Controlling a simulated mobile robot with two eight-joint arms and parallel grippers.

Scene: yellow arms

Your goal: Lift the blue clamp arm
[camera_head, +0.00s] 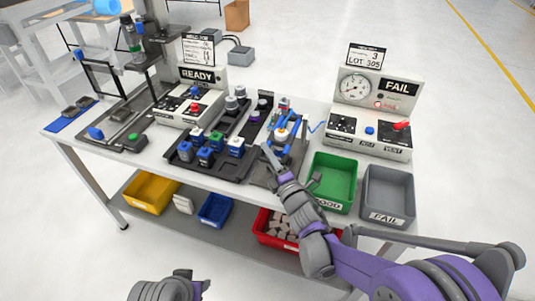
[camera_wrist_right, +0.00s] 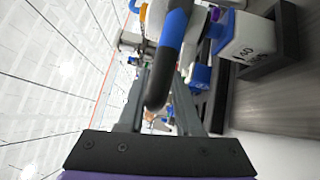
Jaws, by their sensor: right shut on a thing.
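The blue clamp arm (camera_head: 293,127) belongs to a small fixture at the right end of the dark tray on the workbench. In the right wrist view its bar (camera_wrist_right: 172,45), blue with a dark rounded end, stands between the fingers. My right gripper (camera_head: 268,158) is at the front of the fixture and shut on this bar; its fingers (camera_wrist_right: 166,92) flank the dark end. The contact itself is partly hidden in the head view. My left gripper (camera_head: 190,285) is only partly in view at the bottom edge, away from the bench, and its jaws cannot be made out.
The green bin (camera_head: 334,182) and grey FAIL bin (camera_head: 388,195) stand right of the fixture. A gauge box (camera_head: 370,115) showing FAIL is behind them. Several blue and white blocks (camera_head: 205,156) sit in the tray to the left. A READY box (camera_head: 190,106) stands behind the tray.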

